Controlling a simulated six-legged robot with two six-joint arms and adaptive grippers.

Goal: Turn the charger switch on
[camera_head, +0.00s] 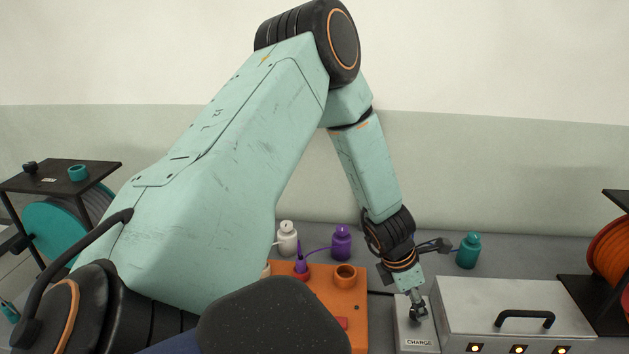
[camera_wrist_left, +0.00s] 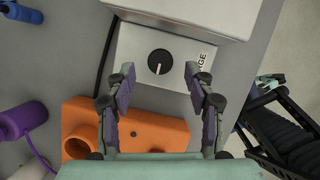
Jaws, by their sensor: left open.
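The charger switch is a round black knob with a pale pointer line (camera_wrist_left: 160,62). It sits on top of a small light box labelled CHARGE (camera_head: 419,342); the box also shows in the left wrist view (camera_wrist_left: 190,45). My left gripper (camera_head: 417,309) is over this box, and in the head view it largely hides the knob. In the left wrist view my left gripper (camera_wrist_left: 159,74) is open, its fingertips to either side of the knob with gaps. Nothing is between the fingers. My right gripper is not in view.
A metal box with a black handle and lit lamps (camera_head: 460,300) stands right beside the CHARGE box. An orange block with round sockets (camera_head: 350,305) is on its left. White (camera_head: 287,238), purple (camera_head: 341,243) and teal (camera_head: 468,251) plugs stand behind. Cable reels flank the bench.

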